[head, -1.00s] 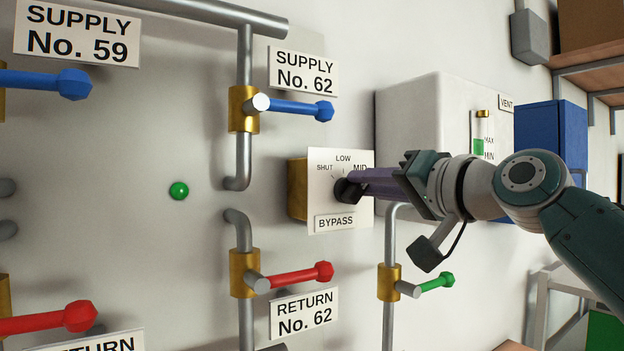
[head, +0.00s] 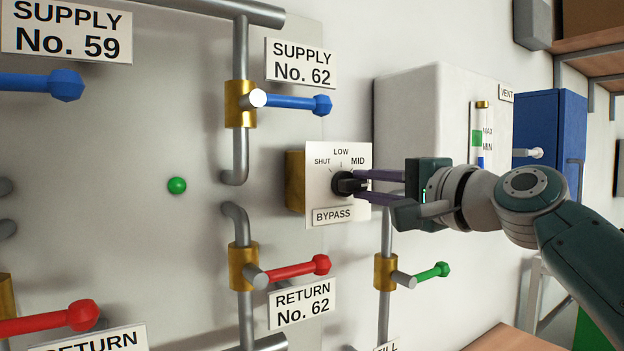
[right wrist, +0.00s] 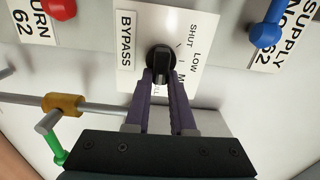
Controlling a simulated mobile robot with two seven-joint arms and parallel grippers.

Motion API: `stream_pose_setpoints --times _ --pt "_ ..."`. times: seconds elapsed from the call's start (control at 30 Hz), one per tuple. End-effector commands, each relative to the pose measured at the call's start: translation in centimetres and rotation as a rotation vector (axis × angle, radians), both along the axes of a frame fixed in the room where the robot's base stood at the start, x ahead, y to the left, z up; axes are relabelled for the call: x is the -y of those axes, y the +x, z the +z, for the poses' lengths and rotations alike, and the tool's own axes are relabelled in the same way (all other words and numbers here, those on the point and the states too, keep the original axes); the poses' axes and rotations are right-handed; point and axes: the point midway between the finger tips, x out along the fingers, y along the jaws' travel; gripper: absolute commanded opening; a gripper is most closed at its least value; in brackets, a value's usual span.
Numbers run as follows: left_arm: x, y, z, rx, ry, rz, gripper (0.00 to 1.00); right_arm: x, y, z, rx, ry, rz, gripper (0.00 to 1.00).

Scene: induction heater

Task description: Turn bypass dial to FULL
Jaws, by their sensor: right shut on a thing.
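The black bypass dial (head: 345,184) sits on a white plate (head: 322,156) marked SHUT, LOW and MID, with a BYPASS label below. My right gripper (head: 360,186) comes from the right and is shut on the dial knob, one finger above and one below. In the right wrist view the two purple fingers (right wrist: 160,84) flank the knob (right wrist: 160,62). The knob's ridge looks roughly level in the head view. The FULL mark is mostly hidden behind the fingers; only its last letters show in the right wrist view. I cannot read a pointer mark. My left gripper is not in view.
The blue supply lever (head: 295,104) is above the dial and the red return lever (head: 292,268) below. A green lever (head: 432,272) is beneath my right wrist. A white tank (head: 425,115) stands behind the gripper. The panel left of the dial has free room.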

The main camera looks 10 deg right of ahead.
Motion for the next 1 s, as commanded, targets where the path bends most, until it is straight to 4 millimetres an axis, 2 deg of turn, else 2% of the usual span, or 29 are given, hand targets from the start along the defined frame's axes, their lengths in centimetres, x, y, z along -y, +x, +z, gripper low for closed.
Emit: stream_pose_setpoints --times 0.63,0.67,0.9,1.0 --pt "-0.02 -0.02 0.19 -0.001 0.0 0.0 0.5 0.06 0.0 -0.05 -0.018 0.052 -0.001 0.0" --pt "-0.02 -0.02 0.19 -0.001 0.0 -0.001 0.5 0.06 0.0 -0.05 -0.018 0.052 -0.001 0.23" --pt "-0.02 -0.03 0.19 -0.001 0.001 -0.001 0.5 0.03 0.0 -0.07 -0.017 0.05 -0.001 0.51" --pt "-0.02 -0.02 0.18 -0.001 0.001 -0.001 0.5 0.02 0.0 -0.07 -0.018 0.05 -0.001 0.53"
